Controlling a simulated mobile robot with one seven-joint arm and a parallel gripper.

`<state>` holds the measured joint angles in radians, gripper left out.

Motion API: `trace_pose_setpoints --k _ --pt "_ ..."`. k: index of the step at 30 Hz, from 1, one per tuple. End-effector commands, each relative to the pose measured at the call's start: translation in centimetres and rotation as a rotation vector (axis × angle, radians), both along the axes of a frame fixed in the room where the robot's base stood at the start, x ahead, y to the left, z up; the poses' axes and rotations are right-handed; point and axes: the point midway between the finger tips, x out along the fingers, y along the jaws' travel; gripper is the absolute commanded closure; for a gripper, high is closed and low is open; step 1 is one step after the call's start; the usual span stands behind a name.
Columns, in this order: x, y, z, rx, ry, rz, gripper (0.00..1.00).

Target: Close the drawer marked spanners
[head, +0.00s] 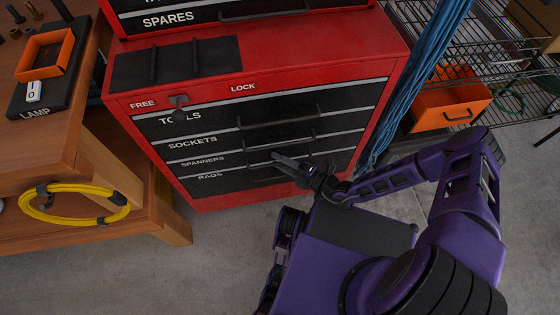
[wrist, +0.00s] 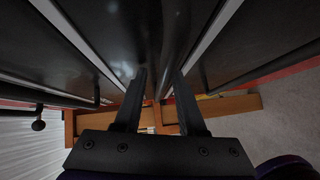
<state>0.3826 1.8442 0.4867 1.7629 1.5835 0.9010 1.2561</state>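The drawer marked SPANNERS (head: 203,162) is the black front between SOCKETS and RAGS, low in the red cabinet, in the head view. I cannot tell how far it stands out from the fronts beside it. My gripper (head: 277,156) is at the right half of this front, by its handle, which the fingers partly hide. In the wrist view my gripper (wrist: 159,75) has its two fingers apart, pointing at the dark drawer fronts. A dark bar runs between and beyond the fingertips; whether they touch it is unclear.
The SOCKETS drawer (head: 192,143) is above and the RAGS drawer (head: 210,177) below. A key-like knob (head: 179,101) sits near FREE at the top. A wooden bench (head: 90,165) with a yellow cable coil (head: 75,215) is left. Blue cables (head: 410,100) hang at right.

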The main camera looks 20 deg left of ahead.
Motion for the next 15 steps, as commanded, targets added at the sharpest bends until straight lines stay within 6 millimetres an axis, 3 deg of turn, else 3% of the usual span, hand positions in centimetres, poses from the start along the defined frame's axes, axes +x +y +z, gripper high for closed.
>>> trace_pose_setpoints --k 15 --pt "-0.27 -0.59 0.14 0.000 0.002 0.003 0.57"
